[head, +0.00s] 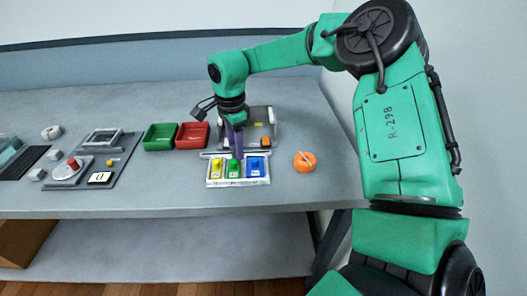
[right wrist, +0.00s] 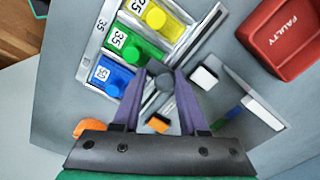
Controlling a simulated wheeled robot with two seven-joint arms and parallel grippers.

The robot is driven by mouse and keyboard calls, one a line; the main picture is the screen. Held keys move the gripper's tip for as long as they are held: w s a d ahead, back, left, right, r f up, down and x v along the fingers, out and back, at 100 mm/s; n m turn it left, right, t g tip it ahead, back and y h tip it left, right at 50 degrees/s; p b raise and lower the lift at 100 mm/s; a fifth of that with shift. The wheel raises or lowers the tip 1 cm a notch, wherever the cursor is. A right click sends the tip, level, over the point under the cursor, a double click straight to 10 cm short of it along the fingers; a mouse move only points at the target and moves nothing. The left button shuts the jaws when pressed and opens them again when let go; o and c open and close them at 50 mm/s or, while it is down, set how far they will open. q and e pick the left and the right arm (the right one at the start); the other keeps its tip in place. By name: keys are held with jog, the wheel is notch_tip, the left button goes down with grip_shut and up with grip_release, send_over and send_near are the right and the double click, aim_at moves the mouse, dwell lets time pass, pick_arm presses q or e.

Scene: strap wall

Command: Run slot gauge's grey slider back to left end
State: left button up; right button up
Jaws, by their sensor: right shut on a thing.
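The slot gauge shows as a narrow pale rail (head: 211,154) along the back edge of the tray of coloured blocks; in the right wrist view it runs up to the right (right wrist: 207,24). The grey slider (right wrist: 165,82) is a round knob between my right gripper's purple fingertips, roughly level with the green block and away from the rail's left end. My right gripper (right wrist: 161,78) is shut on the slider; it also shows in the head view (head: 238,156), reaching down from above. The fingers hide part of the rail. My left gripper is not in view.
A tray with yellow (head: 216,168), green (head: 234,168) and blue (head: 256,167) blocks lies in front of the rail. A grey fixture (head: 262,115) stands behind. Red (head: 193,135) and green (head: 160,137) bins sit left. An orange round object (head: 305,161) lies right.

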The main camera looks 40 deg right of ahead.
aim_at(213, 157)
jog(key=shift+w+a+f, duration=0.2)
jog(key=shift+w+a, duration=0.3)
jog(key=shift+a, duration=0.15)
jog(key=shift+w+a+f, duration=0.15)
jog(key=shift+w+a, duration=0.3)
jog(key=shift+a, duration=0.15)
jog(key=shift+w+a+p, duration=0.5)
jog(key=shift+w+a, duration=0.25)
jog(key=shift+a, duration=0.25)
jog(key=shift+w+a+f+b, duration=0.15)
jog(key=shift+w+a+b, duration=0.15)
jog(key=shift+a+b, duration=0.1)
jog(key=shift+w+a+b, duration=0.3)
jog(key=shift+a+b, duration=0.15)
jog(key=shift+b, duration=0.2)
jog(key=shift+w+a+b, duration=0.3)
jog(key=shift+a+b, duration=0.05)
jog(key=shift+b, duration=0.55)
jog(key=o, duration=0.6)
jog(key=shift+c, duration=0.2)
